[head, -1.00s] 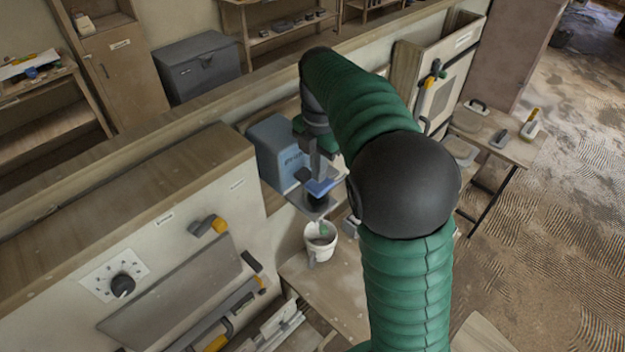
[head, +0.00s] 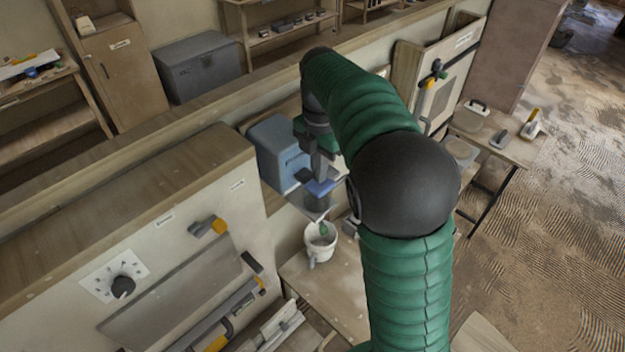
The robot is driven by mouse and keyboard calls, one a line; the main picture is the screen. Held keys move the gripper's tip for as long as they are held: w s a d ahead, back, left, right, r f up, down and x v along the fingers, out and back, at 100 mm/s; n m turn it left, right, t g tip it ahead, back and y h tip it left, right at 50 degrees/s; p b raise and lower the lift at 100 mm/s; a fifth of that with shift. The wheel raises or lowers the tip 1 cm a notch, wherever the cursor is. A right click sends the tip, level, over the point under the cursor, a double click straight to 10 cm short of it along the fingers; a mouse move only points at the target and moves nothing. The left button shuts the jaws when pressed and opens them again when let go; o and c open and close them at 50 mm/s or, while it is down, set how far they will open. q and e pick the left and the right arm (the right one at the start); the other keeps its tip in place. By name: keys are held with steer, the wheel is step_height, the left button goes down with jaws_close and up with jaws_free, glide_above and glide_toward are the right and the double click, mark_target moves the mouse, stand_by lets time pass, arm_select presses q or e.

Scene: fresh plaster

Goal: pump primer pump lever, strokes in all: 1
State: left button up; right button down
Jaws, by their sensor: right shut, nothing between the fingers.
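The primer pump (head: 279,153) is a blue-grey box against the wall, left of my right arm. A blue pad (head: 320,188), which looks like the pump lever's end, sticks out in front of it over a grey plate (head: 314,206). My right gripper (head: 319,176) is shut and empty, pointing down right at the blue pad; whether it touches the pad is too small to tell. A white bucket (head: 320,243) with something green in it stands below the plate. My left gripper is not in view.
A panel with a black dial (head: 122,287) and hung tools is at the lower left. A wooden bench (head: 331,289) lies under the bucket. A side table (head: 512,148) with trowels stands at the right. A grey chest (head: 199,68) is behind the low wall.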

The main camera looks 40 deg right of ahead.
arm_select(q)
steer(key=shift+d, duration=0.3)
arm_select(e)
steer(key=shift+d+f, duration=0.1)
steer(key=shift+d, duration=0.2)
